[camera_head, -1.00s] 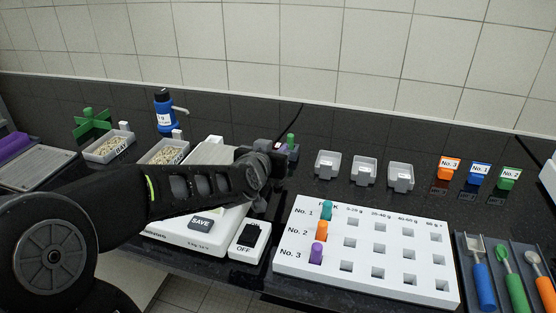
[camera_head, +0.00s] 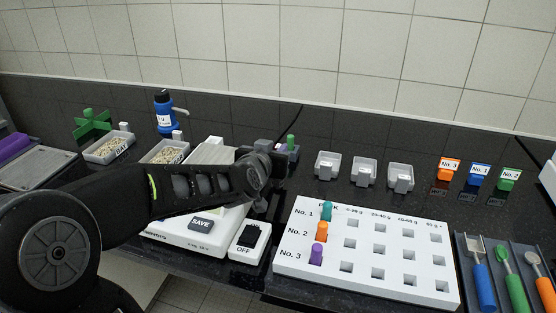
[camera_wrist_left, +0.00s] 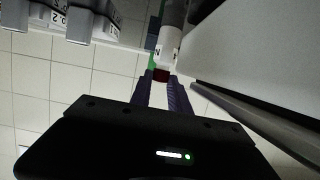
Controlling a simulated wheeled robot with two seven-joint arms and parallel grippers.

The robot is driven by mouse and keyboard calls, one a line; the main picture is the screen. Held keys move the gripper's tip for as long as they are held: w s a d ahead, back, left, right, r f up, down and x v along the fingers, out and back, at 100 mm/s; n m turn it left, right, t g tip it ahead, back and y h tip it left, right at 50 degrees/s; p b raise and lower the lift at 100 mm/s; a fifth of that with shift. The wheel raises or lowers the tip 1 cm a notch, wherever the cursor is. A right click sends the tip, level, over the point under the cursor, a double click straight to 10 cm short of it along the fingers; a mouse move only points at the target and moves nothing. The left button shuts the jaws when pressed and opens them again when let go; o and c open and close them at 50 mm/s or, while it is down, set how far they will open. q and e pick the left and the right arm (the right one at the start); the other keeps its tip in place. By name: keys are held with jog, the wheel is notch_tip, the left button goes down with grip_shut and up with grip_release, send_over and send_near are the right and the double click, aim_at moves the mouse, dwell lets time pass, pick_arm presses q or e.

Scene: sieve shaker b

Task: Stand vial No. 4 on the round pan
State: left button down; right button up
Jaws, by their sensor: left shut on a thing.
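My left gripper (camera_head: 268,160) reaches over the white balance (camera_head: 170,234) from the left. In the left wrist view, its fingers (camera_wrist_left: 161,88) are shut on the dark red end of a white labelled vial (camera_wrist_left: 168,45). Only an "N" can be read on its label, so I cannot confirm the number. The head view hides the vial behind the gripper. I cannot make out the round pan; my arm covers much of the balance's top. My right gripper is not in view.
A white rack (camera_head: 365,262) holds teal, orange and purple vials in its left column. A small OFF switch box (camera_head: 249,241) stands beside the balance. Three clear trays (camera_head: 364,172) stand behind the rack. A green-topped item (camera_head: 291,142) is just beyond the gripper.

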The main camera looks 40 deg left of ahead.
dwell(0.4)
pick_arm(q)
notch_tip(320, 180, up, 10)
jog(key=p, duration=0.5)
dwell(0.6)
